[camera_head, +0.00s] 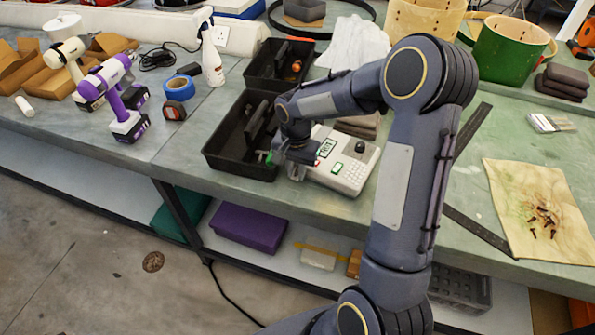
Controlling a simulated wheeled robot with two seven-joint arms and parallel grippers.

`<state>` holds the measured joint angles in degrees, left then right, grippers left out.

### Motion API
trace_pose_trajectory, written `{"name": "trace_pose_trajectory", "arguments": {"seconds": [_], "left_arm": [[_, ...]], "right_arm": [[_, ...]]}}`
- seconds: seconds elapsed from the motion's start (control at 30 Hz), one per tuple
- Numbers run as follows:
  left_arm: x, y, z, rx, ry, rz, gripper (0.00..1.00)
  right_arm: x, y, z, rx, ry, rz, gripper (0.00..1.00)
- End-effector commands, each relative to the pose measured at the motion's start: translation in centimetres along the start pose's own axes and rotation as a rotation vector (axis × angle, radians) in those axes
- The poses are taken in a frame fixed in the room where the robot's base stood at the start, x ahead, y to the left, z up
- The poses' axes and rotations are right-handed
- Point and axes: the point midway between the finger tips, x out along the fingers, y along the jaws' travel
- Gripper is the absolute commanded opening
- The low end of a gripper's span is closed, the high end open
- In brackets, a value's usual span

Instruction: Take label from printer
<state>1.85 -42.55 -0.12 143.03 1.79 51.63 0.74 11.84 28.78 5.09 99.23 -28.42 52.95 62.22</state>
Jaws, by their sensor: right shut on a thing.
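The label printer (352,174) is a light grey device with a keypad and a small display, lying on the green bench near its front edge. My right gripper (290,167) is at the printer's left end, beside the black tote. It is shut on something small. The label is too small and too hidden by the gripper to make out clearly. My left gripper is not in view.
A black tote (227,146) stands just left of the printer, with another black tote (262,76) behind it. A purple drill (122,110), blue tape (180,88) and a spray bottle (211,58) stand further left.

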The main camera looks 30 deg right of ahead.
Motion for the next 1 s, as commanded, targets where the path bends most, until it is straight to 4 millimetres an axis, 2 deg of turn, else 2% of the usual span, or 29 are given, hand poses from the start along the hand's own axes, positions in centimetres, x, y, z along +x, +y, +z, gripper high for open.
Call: {"name": "trace_pose_trajectory", "arguments": {"seconds": [1.0], "left_arm": [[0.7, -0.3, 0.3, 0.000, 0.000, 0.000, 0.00]], "right_arm": [[0.0, 0.0, 1.9, 0.000, 0.000, 0.000, 0.11]]}}
